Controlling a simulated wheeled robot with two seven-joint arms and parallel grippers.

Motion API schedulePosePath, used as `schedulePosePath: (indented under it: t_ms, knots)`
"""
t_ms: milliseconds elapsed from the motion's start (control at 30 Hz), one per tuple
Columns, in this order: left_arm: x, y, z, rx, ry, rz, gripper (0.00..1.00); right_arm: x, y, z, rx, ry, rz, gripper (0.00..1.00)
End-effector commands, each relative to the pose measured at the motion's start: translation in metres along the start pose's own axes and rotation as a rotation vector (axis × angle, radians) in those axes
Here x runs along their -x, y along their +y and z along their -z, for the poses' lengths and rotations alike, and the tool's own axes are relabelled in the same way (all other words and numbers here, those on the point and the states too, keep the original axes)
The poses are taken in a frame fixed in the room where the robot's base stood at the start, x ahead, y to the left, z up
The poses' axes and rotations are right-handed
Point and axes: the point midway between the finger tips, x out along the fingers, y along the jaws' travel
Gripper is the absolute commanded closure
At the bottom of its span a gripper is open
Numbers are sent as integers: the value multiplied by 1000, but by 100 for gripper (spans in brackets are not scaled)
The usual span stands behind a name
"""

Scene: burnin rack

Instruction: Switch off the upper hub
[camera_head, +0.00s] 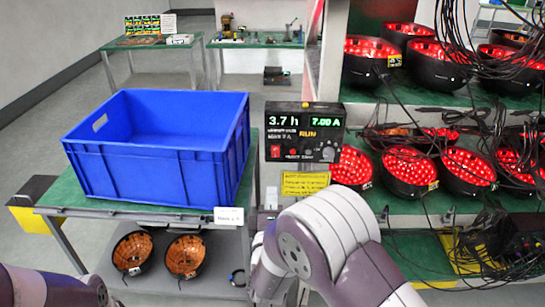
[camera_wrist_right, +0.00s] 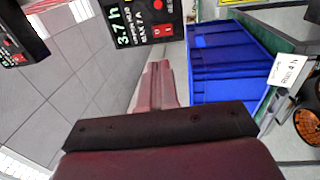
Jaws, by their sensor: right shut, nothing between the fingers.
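The hub box (camera_head: 304,132) is black and stands upright at the left end of the rack. Its display reads 3.7 h and 7.00 A, with RUN lit in yellow. Small red controls and a round knob sit low on its face. The box also shows, turned sideways and cut off, in the right wrist view (camera_wrist_right: 140,20). My right gripper (camera_wrist_right: 160,68) is shut and empty, its fingers pointing toward the hub with a gap between. In the head view my right wrist hides the fingers. Only part of my left arm shows at bottom left; its fingers are out of view.
A blue crate (camera_head: 160,165) stands on a green-topped table left of the hub. Red-lit bowls (camera_head: 410,168) and hanging black cables fill the rack shelves. Another dark box (camera_head: 519,235) sits low at right. Two copper-coloured bowls (camera_head: 184,256) lie below the crate.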

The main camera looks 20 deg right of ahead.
Motion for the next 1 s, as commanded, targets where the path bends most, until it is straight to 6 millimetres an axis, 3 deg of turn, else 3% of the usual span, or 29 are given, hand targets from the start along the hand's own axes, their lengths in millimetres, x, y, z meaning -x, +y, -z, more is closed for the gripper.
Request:
schedulePosePath:
  t_ms: [167,600,800,1000]
  knots:
    - [7,0,1,0,0,0,57,-23,2,-1,-1,-3,-1,100]
    - [29,0,4,0,0,0,57,-114,3,-1,-1,-2,0,100]
    - [34,0,4,0,0,0,57,-135,1,0,-1,0,0,100]
    - [34,0,4,0,0,0,57,-139,0,0,-1,0,1,100]
